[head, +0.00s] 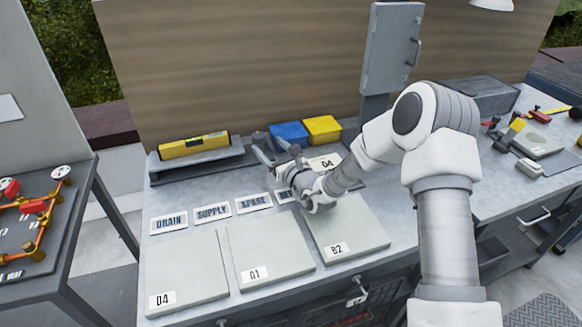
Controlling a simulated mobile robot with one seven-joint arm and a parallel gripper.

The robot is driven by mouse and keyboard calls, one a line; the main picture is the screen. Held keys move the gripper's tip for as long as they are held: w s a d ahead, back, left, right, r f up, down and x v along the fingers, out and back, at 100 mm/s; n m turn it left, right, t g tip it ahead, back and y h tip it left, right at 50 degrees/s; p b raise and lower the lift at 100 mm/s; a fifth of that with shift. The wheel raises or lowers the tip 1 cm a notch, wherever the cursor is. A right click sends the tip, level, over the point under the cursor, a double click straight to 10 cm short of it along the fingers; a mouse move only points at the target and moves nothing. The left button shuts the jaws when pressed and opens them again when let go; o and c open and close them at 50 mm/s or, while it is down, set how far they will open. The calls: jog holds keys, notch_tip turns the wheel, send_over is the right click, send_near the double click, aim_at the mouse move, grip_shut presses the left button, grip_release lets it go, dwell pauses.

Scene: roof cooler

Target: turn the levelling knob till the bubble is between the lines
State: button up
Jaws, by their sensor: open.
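A yellow spirit level (193,146) lies along a grey plate (200,160) at the back left of the bench. A dark window shows near its middle, but the bubble and lines are too small to make out. My gripper (269,147) is just right of the plate's right end, its two fingers apart and pointing to the back left. A small grey round part (259,137), which may be the levelling knob, shows by the fingertips. I cannot tell whether the fingers touch it or are around it.
Blue (289,134) and yellow (323,129) bins stand right behind my gripper. Labels and flat pale panels (187,272) cover the bench front. A grey cabinet (392,48) stands behind my arm. Tools lie at the right. A pipe rig (45,205) is on the left table.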

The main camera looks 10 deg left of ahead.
jog(key=v, duration=1.2)
jog(key=shift+a+p, duration=0.1)
jog(key=shift+p, duration=0.25)
jog(key=s+a+r+n+g+y+p, duration=0.2)
jog(key=s+a+r+n+g+y, duration=0.3)
jog(key=s+r+n+g, duration=0.5)
jog(key=s+d+r+n+g+h+p, duration=0.2)
jog(key=s+r+n+g+h, duration=0.1)
jog(key=s+r+n, duration=0.55)
jog(key=s+d+r+n+t+h+p, duration=0.1)
jog(key=s+d+r+n+h, duration=0.1)
jog(key=d, duration=0.6)
jog(key=s+d+r+n+t+h+p, duration=0.1)
jog(key=s+d+r+n+t+h, duration=0.1)
jog(key=s+d+n+h, duration=0.2)
jog(key=s+d+r+n+t+h+p, duration=0.1)
jog(key=s+d+r+n+h, duration=0.1)
jog(key=d+h, duration=0.5)
jog(key=s+d+n, duration=0.1)
jog(key=s+d, duration=0.1)
jog(key=d, duration=0.3)
jog(key=shift+s+t+h, duration=0.3)
jog(key=shift+s+t, duration=0.05)
jog(key=shift+t, duration=0.05)
